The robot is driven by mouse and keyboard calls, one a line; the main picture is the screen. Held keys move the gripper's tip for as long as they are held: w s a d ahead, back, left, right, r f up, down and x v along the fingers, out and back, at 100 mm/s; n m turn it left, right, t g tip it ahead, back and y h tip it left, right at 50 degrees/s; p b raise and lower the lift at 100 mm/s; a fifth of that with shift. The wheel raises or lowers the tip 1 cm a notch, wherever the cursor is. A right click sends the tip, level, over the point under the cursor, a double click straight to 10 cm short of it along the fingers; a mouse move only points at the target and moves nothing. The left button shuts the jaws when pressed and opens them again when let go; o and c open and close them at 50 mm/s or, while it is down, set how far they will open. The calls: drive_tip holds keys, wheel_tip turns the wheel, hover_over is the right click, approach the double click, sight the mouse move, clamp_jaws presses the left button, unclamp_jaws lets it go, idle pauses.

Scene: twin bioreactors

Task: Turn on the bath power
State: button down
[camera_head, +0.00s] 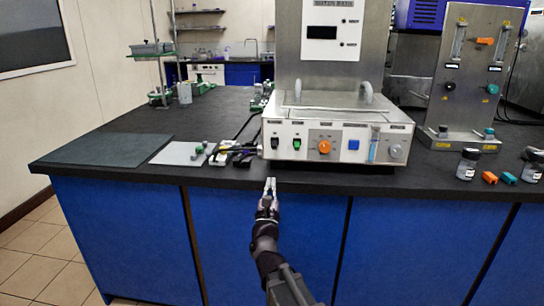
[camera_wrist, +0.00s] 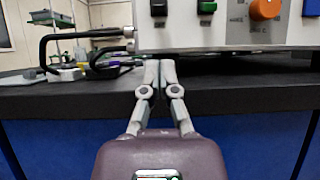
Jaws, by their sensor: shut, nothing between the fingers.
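The bath (camera_head: 340,118) is a white and metal unit on the dark bench. Its front panel carries a black switch (camera_head: 275,143), a green switch (camera_head: 297,144), an orange knob (camera_head: 324,147), a blue button (camera_head: 353,144) and a grey knob (camera_head: 396,151). The labels are too small to read, so I cannot tell which is the power switch. My gripper (camera_head: 270,183) is shut and empty in front of the bench edge, below and apart from the panel. In the wrist view, the black switch (camera_wrist: 159,8) and green switch (camera_wrist: 207,7) show above the fingertips (camera_wrist: 160,64).
A metal panel stand (camera_head: 470,75) with knobs stands to the right. Small jars (camera_head: 467,163) and orange and teal blocks (camera_head: 490,178) lie near the right front edge. Black-handled tools (camera_head: 235,153), a white sheet (camera_head: 183,153) and a dark mat (camera_head: 105,149) lie left of the bath.

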sight(272, 155)
drive_tip(key=shift+w+a, duration=0.1)
drive_tip(key=shift+a+p+x, duration=0.2)
drive_tip(key=shift+p+x, duration=2.45)
drive_tip(key=shift+x, duration=2.25)
drive_tip(key=shift+r, duration=0.2)
